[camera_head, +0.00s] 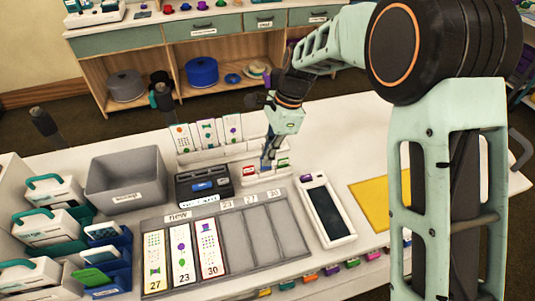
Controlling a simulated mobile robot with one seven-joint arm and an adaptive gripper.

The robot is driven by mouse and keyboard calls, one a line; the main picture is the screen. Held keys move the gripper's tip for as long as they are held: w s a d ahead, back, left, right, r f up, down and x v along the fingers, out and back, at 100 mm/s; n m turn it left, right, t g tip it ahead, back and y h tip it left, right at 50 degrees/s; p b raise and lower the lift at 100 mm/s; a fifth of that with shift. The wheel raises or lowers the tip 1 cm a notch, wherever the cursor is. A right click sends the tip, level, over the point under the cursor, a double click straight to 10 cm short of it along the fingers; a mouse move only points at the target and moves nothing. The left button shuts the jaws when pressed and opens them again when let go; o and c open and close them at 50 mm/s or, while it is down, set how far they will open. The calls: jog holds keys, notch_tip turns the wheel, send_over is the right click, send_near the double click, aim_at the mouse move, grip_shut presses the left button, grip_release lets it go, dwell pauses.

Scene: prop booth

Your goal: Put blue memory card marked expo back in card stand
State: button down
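My gripper (268,160) points down over the small white card stand (262,179), behind the tray and near the middle of the table. A red card (249,170) and a green card (282,163) stand in it, left and right of my fingers. A narrow dark-blue shape shows at my fingertips; whether it is a card or part of the fingers is too small to tell. The word expo cannot be read anywhere. A dark device (190,199) left of the stand has a blue patch (204,185) on top.
A grey bin (125,180) stands at left, beside white cases (48,192). A grey tray (262,262) with tall printed cards lies in front. A white tablet (326,211) and a yellow sheet (371,204) are at right. Printed cards (208,133) stand behind the device.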

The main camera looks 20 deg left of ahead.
jog(key=shift+f+b, duration=0.35)
jog(key=shift+f, duration=0.65)
jog(key=c, duration=2.1)
grip_release()
jog(key=v, duration=1.2)
